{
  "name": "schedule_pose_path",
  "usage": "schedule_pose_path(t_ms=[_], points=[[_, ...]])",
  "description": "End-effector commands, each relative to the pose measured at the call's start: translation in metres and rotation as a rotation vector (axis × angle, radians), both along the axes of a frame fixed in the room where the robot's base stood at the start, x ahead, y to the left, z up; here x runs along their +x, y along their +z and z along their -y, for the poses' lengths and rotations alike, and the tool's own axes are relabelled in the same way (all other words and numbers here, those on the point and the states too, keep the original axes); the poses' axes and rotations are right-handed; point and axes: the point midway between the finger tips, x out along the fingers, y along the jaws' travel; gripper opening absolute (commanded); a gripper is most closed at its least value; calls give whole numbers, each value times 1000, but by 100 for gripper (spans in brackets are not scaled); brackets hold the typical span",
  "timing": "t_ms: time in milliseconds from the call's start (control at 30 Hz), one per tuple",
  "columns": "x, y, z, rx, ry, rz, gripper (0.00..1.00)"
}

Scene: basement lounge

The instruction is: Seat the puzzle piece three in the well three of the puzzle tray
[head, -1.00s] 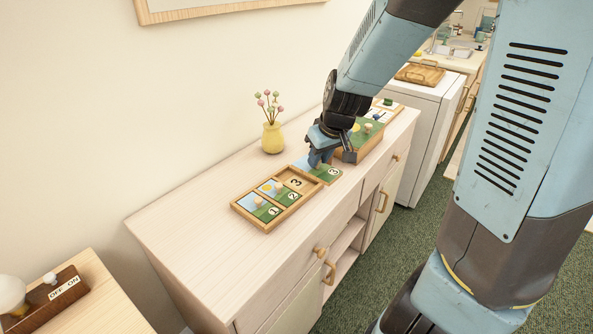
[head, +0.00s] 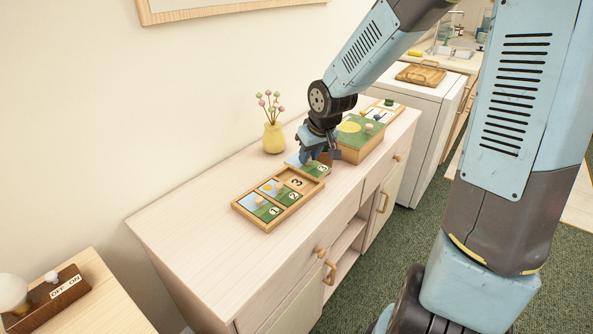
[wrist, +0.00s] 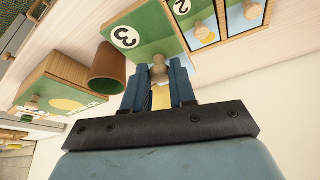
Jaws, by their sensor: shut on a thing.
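The puzzle tray (head: 297,208) lies on the cabinet top, with pieces one (head: 262,211) and two (head: 279,195) in their wells. Well three (head: 296,183), at the tray's far right end, is bare wood with a printed 3. My gripper (head: 314,158) is shut on the knob of puzzle piece three (head: 320,169), a blue-and-green tile. The tile is just beyond well three and overlaps the tray's far edge in the head view; its height above it is hard to tell. The wrist view shows the knob (wrist: 158,70) between my fingers and the piece (wrist: 130,35) roughly level.
A brown cylindrical cup (wrist: 107,68) stands beside the piece in the wrist view. A green-topped box (head: 360,145) is to the right on the cabinet. A yellow vase with flowers (head: 273,138) stands behind, near the wall. The cabinet top left of the tray is clear.

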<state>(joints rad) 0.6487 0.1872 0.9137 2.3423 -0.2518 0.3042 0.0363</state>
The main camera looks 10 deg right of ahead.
Motion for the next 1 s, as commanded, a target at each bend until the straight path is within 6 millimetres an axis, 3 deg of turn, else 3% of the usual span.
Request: schedule_pose_path(t_ms=[700,1000], points=[[48,-51,-19,-1,3,-1,0],[59,-64,-21,-1,1,-1,0]])
